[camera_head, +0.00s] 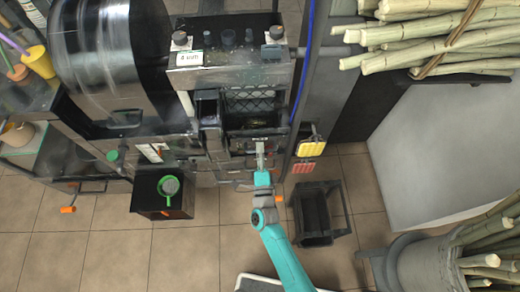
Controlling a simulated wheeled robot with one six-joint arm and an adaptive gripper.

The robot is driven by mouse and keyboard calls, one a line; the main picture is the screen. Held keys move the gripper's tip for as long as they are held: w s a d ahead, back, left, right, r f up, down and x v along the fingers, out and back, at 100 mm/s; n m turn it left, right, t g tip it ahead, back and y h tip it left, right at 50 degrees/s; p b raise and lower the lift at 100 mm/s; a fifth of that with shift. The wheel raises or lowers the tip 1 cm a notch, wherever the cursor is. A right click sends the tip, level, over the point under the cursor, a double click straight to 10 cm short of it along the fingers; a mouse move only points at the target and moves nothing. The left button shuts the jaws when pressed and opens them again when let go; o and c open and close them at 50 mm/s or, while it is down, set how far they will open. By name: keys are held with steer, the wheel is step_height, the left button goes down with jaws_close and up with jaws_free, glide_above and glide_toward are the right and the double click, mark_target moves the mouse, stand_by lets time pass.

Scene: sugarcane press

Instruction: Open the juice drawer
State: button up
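The sugarcane press (228,75) is a dark metal machine at the upper middle, with a large round drum on its left. Below its grille, the lower front has several grey metal panels (232,165); one of these may be the juice drawer, but I cannot tell which. My teal arm reaches up from the bottom. My gripper (261,148) is at this lower front, over its right part. The fingers are too small to tell whether they are open or touching anything.
A dark box with a green-rimmed strainer (169,187) stands left of my arm. An empty black crate (315,215) is on the floor to the right. Yellow and red pads (310,148) hang nearby. Cane bundles (440,35) lie at upper right. Tiled floor is clear at lower left.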

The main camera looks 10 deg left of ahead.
steer(key=shift+w, duration=0.15)
steer(key=shift+c, duration=0.2)
jaws_close()
steer(key=r+v, duration=0.3)
steer(key=v, duration=1.4)
steer(key=shift+s, duration=0.45)
steer(key=shift+o, duration=0.2)
jaws_free()
